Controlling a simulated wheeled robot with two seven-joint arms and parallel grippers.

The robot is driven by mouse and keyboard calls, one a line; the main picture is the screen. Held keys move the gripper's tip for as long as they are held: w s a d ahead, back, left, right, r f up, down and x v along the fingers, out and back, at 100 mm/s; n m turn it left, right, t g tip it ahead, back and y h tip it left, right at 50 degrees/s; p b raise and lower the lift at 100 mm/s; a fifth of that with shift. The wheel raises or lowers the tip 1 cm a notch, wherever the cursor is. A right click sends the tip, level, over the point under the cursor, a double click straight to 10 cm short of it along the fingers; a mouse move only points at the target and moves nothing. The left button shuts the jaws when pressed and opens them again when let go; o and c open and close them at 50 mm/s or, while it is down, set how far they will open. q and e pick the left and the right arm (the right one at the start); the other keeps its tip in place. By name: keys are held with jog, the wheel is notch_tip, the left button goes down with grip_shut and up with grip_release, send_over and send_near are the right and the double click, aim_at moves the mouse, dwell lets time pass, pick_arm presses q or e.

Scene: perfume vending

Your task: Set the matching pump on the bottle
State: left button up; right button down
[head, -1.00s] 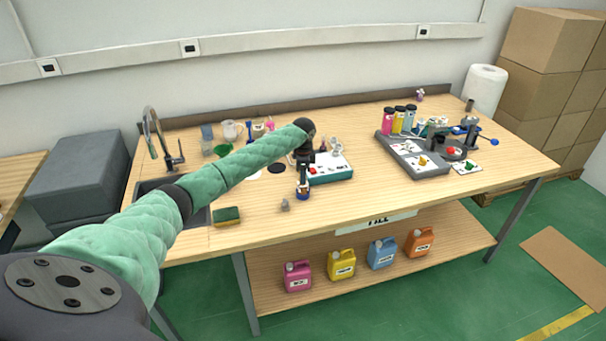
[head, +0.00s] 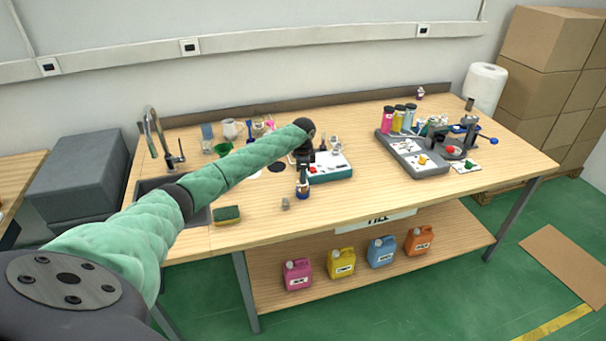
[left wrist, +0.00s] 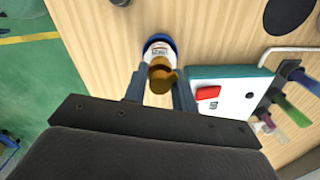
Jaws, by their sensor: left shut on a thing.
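My left gripper (head: 303,181) is over the front middle of the bench, next to the teal box. In the left wrist view its two fingers (left wrist: 158,92) are shut on a gold-brown pump (left wrist: 160,78). Right by the pump is a small bottle (left wrist: 158,48) with a white label and blue around it. The bottle also shows in the head view (head: 303,192), partly hidden by the gripper. I cannot tell whether the pump touches the bottle's neck or is seated on it. My right gripper is not in view.
A teal-sided box (head: 330,172) with a red switch stands close to the right of the gripper. A small grey piece (head: 285,202) lies just left of the bottle. A sponge (head: 227,214) lies by the sink. A grey tray station (head: 425,167) is at the right. The front middle right is clear.

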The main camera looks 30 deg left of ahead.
pick_arm(q)
jog(key=o, duration=1.5)
jog(key=shift+r, duration=0.15)
jog(key=shift+r+p, duration=2.85)
jog(key=shift+r, duration=0.75)
